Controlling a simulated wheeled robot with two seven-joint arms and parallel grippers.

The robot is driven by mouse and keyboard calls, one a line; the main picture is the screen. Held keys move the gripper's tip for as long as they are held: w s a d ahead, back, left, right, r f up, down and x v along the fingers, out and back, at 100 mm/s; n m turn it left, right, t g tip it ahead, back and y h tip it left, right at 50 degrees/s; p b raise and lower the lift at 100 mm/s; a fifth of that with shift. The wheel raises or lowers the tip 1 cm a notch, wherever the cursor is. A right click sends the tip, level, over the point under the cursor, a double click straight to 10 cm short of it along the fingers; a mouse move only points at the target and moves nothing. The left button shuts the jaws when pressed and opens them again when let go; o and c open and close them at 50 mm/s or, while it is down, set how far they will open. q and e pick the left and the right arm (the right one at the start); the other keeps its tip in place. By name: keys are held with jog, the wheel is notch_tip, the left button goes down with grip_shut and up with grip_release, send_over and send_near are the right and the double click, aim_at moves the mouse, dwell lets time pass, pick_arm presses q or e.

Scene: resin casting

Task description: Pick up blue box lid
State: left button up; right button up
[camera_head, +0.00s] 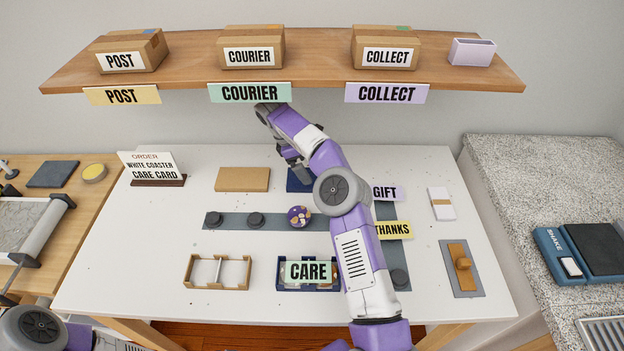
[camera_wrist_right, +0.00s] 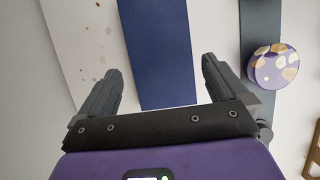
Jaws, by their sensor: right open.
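The blue box lid (camera_head: 299,182) is a dark blue flat panel on the white table, partly hidden behind my right arm in the head view. In the right wrist view the lid (camera_wrist_right: 157,45) is a wide blue strip lying between the two finger lines. My right gripper (camera_head: 297,163) is above the lid's far side. Its fingers (camera_wrist_right: 160,78) are spread apart with nothing held between them. Whether they touch the lid cannot be told. My left gripper is not in view.
A brown lid (camera_head: 242,179) lies left of the blue one. Open brown (camera_head: 188,271) and navy (camera_head: 338,283) boxes stand nearer. A wooden shelf (camera_head: 200,75) with cartons overhangs the back.

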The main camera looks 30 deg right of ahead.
aim_at(311, 174)
jog(key=b+x, duration=0.3)
jog(key=x, duration=0.2)
jog(key=shift+f, duration=0.15)
jog(key=c, duration=0.7)
jog(key=shift+o, duration=0.2)
jog(key=shift+r, duration=0.2)
